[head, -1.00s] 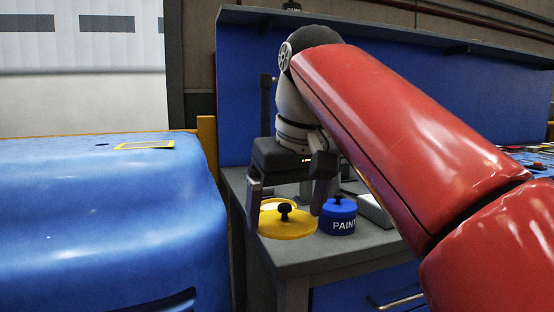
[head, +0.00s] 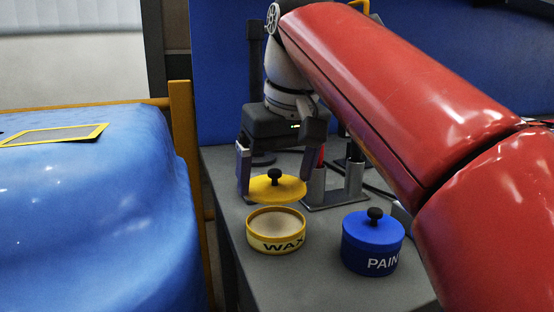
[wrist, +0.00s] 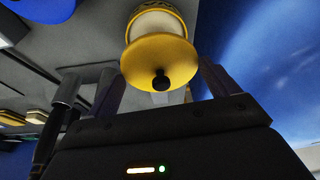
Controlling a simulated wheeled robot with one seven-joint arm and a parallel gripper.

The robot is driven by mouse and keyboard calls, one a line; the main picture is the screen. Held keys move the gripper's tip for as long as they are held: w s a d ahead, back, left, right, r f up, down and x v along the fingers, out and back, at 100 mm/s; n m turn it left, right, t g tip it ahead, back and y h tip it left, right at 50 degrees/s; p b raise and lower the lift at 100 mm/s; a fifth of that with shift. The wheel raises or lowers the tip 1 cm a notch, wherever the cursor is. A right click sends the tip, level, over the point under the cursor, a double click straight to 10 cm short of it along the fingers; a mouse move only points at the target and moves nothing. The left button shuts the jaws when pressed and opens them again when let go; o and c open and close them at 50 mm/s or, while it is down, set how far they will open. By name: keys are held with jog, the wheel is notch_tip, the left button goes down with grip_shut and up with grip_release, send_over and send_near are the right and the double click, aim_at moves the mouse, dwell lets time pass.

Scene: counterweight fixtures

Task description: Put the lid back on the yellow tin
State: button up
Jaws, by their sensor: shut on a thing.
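The yellow tin (head: 275,243), labelled WAX, stands open and upright on the grey bench, with pale contents showing. Its yellow lid (head: 262,189), with a black knob, is between the fingers of my gripper (head: 275,184), just behind and above the tin in the head view. My gripper is shut on the lid, a finger at each side of its rim. In the wrist view the lid (wrist: 150,52) hides part of the tin (wrist: 158,24), which shows beyond it. The lid is not seated on the tin; the exact height between them is hard to tell.
A blue paint tin (head: 371,250) with its lid on stands right of the yellow tin. A grey holder (head: 338,196) is behind, right of my gripper. A blue car body (head: 90,225) is at the left. The grey bench top (head: 292,275) is clear in front.

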aim_at(281, 189)
jog(key=shift+f+b, duration=1.5)
jog(key=shift+f, duration=0.95)
jog(key=shift+s+r+p, duration=0.1)
jog(key=shift+s+p, duration=0.05)
jog(key=shift+p, duration=0.2)
jog(key=shift+f, duration=0.2)
dwell(0.9)
jog(key=o, duration=0.8)
jog(key=shift+c, duration=0.2)
jog(key=shift+r, duration=0.1)
jog(key=shift+r+p, duration=1.25)
jog(key=shift+r, duration=2.15)
jog(key=shift+c, duration=0.3)
